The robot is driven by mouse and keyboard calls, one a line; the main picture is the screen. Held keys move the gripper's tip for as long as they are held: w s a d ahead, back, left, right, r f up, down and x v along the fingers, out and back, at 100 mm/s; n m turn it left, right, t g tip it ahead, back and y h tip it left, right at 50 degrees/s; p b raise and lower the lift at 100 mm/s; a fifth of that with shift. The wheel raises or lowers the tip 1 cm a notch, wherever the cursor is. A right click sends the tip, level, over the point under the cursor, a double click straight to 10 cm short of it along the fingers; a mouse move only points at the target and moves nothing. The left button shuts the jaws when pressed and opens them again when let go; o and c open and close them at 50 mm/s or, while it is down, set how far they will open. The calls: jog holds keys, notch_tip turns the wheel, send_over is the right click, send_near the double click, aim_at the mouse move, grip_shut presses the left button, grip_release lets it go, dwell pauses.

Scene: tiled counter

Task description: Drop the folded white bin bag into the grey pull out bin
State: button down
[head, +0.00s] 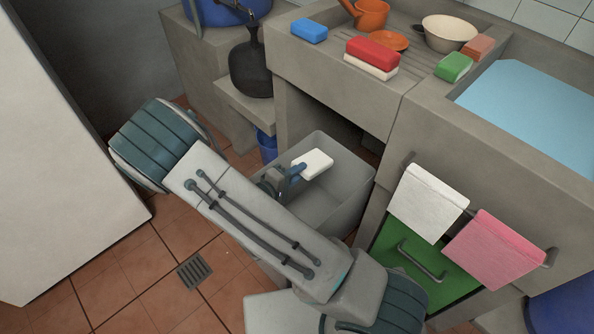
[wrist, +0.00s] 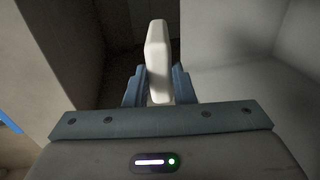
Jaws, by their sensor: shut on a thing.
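The folded white bin bag (head: 313,164) is a small white block held at the tip of my gripper (head: 291,174). In the wrist view the bag (wrist: 158,58) stands between the two blue fingers of my gripper (wrist: 158,88), which are shut on it. In the head view the bag appears over the opening of the grey pull out bin (head: 340,205). The bin's pale inner wall shows at the right in the wrist view (wrist: 235,70). My arm hides part of the bin's near left side. The exact height of the bag against the rim is unclear.
The tiled counter above holds a blue block (head: 309,31), a red block (head: 372,53), a green sponge (head: 453,67) and a pale bowl (head: 449,32). A white towel (head: 428,202) and a pink towel (head: 494,249) hang right of the bin. A dark jug (head: 252,67) stands behind left.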

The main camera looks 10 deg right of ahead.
jog(key=c, duration=1.1)
grip_release()
jog(key=shift+c, duration=0.2)
jog(key=shift+a, duration=0.1)
jog(key=p+v, duration=0.2)
jog(key=v, duration=1.1)
jog(key=shift+s+a, duration=0.2)
jog(key=shift+a, duration=0.1)
